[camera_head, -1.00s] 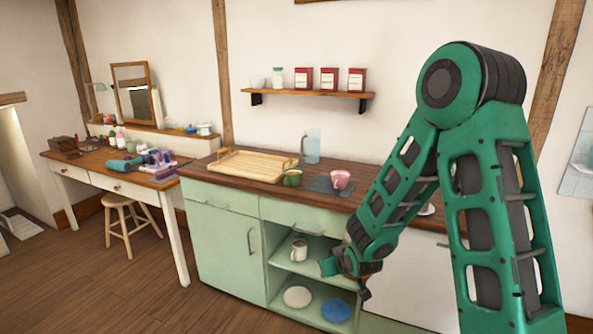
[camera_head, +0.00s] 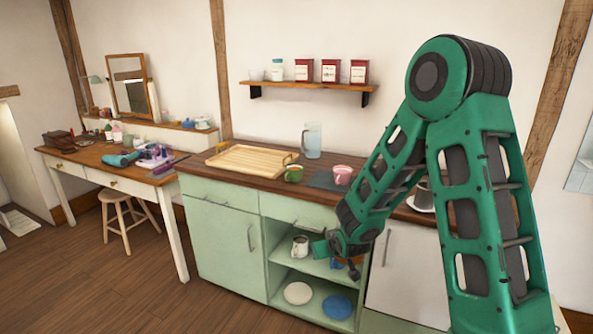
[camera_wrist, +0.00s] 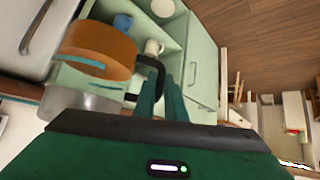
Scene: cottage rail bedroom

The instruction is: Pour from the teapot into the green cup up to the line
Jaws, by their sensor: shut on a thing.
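The green cup (camera_head: 294,174) stands upright on the wooden counter (camera_head: 246,184), in front of the tray's right end. Its line is too small to see. My gripper (camera_head: 338,244) is in front of the open shelves, lower than the counter top and right of the cup. In the wrist view my gripper (camera_wrist: 165,88) is shut on the dark handle of a round orange-brown vessel (camera_wrist: 97,50) with a teal stripe, which appears to be the teapot. In the head view my gripper hides most of it. Its spout and contents cannot be made out.
A pink cup (camera_head: 343,176) stands on a dark mat (camera_head: 322,181) right of the green cup. A clear jug (camera_head: 312,141) and wooden tray (camera_head: 240,161) are behind. A white mug (camera_head: 300,246) and plates (camera_head: 298,293) are on the shelves. A saucer (camera_head: 420,203) is at right.

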